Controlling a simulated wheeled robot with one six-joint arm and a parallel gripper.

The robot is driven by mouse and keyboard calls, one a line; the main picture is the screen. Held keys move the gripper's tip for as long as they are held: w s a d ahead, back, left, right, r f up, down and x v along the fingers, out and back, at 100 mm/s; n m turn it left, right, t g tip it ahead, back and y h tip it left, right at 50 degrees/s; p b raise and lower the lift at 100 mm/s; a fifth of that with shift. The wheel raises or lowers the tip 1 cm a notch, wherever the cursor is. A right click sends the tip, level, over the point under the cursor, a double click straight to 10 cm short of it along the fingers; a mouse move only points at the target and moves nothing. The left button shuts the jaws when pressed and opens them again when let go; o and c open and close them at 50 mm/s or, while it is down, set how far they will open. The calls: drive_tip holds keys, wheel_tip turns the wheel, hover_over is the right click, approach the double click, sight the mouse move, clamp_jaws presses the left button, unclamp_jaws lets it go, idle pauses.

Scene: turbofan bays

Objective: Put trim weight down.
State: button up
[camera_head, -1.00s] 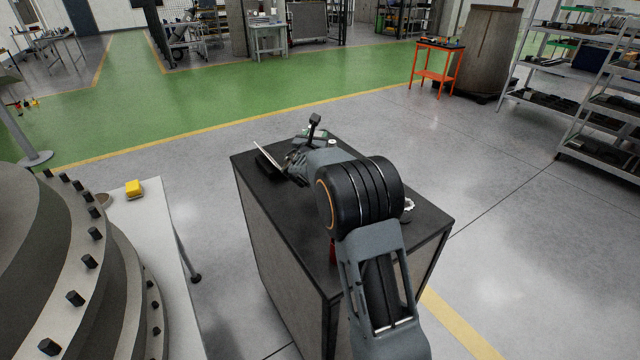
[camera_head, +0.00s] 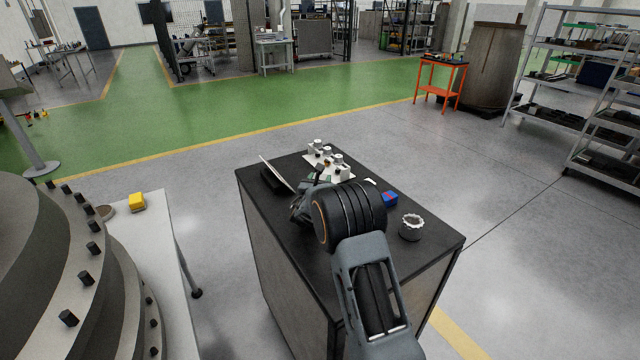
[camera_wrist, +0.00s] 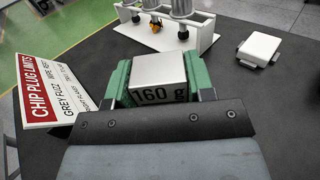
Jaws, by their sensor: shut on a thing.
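The trim weight (camera_wrist: 158,78) is a silvery metal block marked "160 g", seen in the wrist view. My gripper (camera_wrist: 157,82) is shut on it, with one green finger on each side. In the head view my gripper (camera_head: 318,178) is low over the black top of the cabinet (camera_head: 325,262), partly hidden behind my own arm. The weight cannot be made out there. Whether its underside touches the top is hidden.
A tilted sign, "CHIP PLUG LIMITS" (camera_wrist: 45,90), stands left of the weight. A white rack (camera_wrist: 205,42) with metal cylinders is behind it. A white box (camera_wrist: 260,48) is at right. A blue-and-red block (camera_head: 389,198) and a toothed ring (camera_head: 411,228) stand farther right.

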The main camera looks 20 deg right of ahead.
drive_tip(key=shift+f, duration=0.65)
drive_tip(key=shift+f, duration=0.1)
drive_tip(key=shift+f, duration=0.1)
drive_tip(key=o, duration=1)
